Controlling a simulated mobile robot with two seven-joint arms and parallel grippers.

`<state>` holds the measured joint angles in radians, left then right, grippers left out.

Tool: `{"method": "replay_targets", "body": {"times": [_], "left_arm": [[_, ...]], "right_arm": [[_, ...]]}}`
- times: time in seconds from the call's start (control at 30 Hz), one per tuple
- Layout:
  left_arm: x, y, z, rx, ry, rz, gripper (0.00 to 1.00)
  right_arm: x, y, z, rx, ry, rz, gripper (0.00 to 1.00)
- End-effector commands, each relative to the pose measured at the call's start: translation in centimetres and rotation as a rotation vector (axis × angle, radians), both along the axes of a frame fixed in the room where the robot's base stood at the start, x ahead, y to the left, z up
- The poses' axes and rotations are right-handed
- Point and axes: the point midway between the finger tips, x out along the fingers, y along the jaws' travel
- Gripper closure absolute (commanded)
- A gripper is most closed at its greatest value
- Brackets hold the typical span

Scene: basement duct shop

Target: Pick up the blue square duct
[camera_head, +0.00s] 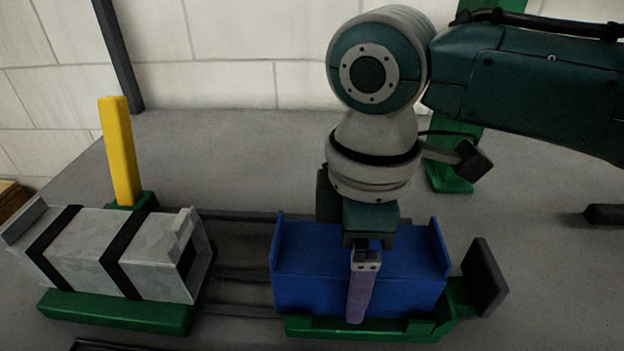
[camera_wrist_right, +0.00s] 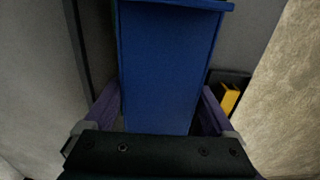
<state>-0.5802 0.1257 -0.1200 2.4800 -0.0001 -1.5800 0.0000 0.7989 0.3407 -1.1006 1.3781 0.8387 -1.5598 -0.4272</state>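The blue square duct (camera_head: 312,283) lies on its side on a green cradle (camera_head: 300,325) at lower centre in the head view, a raised flange at each end. My right gripper (camera_head: 362,290) points down over its middle. One purple finger lies across the duct's near face; the far finger is hidden behind it. In the right wrist view the blue duct (camera_wrist_right: 165,75) stands between both purple fingers of the right gripper (camera_wrist_right: 160,108). Whether they press on it or leave a small gap, I cannot tell. My left gripper is not in view.
A grey metal duct (camera_head: 90,250) with black bands rests on another green cradle (camera_head: 120,308) at left, beside a yellow post (camera_head: 120,150). Dark rails (camera_head: 240,276) join the cradles. A dark plate (camera_head: 484,277) stands right of the blue duct. A block wall is behind.

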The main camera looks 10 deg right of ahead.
Motion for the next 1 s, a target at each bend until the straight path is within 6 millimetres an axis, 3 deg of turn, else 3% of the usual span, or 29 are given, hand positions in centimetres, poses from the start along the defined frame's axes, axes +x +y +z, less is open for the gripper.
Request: {"method": "replay_targets", "body": {"times": [0.07, 0.6, 1.0], "left_arm": [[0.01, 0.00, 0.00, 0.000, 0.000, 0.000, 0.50], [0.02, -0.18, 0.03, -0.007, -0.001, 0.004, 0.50], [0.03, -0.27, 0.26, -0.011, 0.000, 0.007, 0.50]], "right_arm": [[0.01, 0.00, 0.02, 0.000, 0.000, 0.000, 0.20], [0.02, -0.01, 0.05, 0.000, 0.000, 0.000, 0.81], [0.07, 0.01, 0.94, 0.001, -0.001, 0.000, 0.83]]}}
